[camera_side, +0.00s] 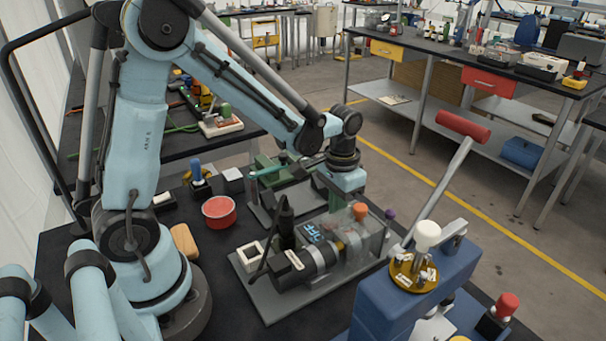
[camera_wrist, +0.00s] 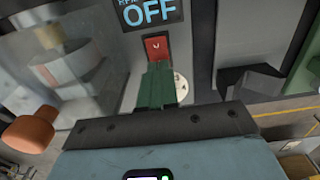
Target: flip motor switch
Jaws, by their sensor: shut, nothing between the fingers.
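The red motor switch (camera_wrist: 157,47) shows in the wrist view on a grey panel, just below a dark display (camera_wrist: 150,12) with blue letters reading OFF. My gripper (camera_wrist: 159,70) has its green fingers shut together, with nothing between them. Their tips sit right at the lower edge of the switch in this view; I cannot tell whether they touch it. In the side view the motor (camera_side: 296,266) lies on a grey base plate (camera_side: 268,311), with the display beside it. My wrist hangs behind the unit there, and the switch cannot be made out.
A clear guard with an orange knob (camera_side: 360,211) stands at the unit's right end. A blue machine (camera_side: 388,305) with a red-handled lever (camera_side: 462,127) is at the front right. A red tub (camera_side: 219,212) and a tan block (camera_side: 184,241) lie to the left.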

